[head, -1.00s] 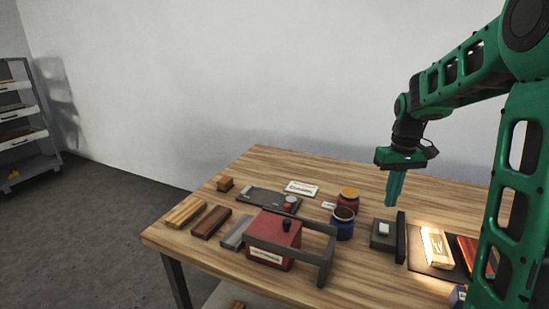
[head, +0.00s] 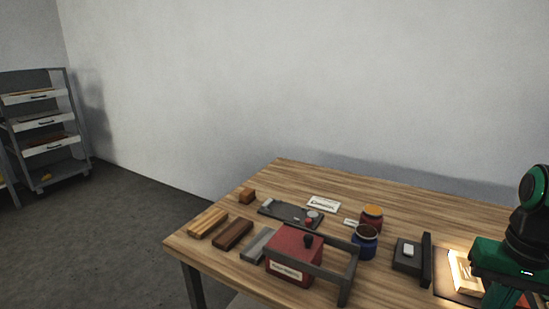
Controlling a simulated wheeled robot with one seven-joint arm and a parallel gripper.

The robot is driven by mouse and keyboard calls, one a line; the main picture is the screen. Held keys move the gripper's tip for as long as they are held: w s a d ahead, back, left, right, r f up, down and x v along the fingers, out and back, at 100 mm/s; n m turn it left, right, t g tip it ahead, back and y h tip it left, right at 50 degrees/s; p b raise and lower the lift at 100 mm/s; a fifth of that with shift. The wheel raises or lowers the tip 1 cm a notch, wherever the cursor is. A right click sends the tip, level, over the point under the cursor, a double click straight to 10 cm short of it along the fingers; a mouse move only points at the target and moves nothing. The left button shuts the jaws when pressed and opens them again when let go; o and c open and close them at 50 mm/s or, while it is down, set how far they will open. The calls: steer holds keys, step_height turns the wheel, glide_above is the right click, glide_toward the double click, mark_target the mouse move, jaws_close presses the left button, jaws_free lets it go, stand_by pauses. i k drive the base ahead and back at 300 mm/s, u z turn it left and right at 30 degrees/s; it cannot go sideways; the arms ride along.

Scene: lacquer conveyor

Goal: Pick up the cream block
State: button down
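The cream block (head: 460,268) lies under bright light on a dark mat (head: 442,288) at the right end of the table. Its right part is hidden behind my gripper (head: 497,296). My green gripper points down at the lower right, over or beside the block. Its fingers overlap in this view and run towards the picture's bottom edge, so I cannot tell their gap or whether they touch the block.
Left of the mat stand a dark box with an upright plate (head: 426,258) and a small white piece (head: 408,250), blue (head: 365,243) and red (head: 372,216) jars, and a red box (head: 293,258) with a grey frame. Wooden bars (head: 208,222) lie at left.

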mark_target(467, 284)
steer(key=z, duration=0.95)
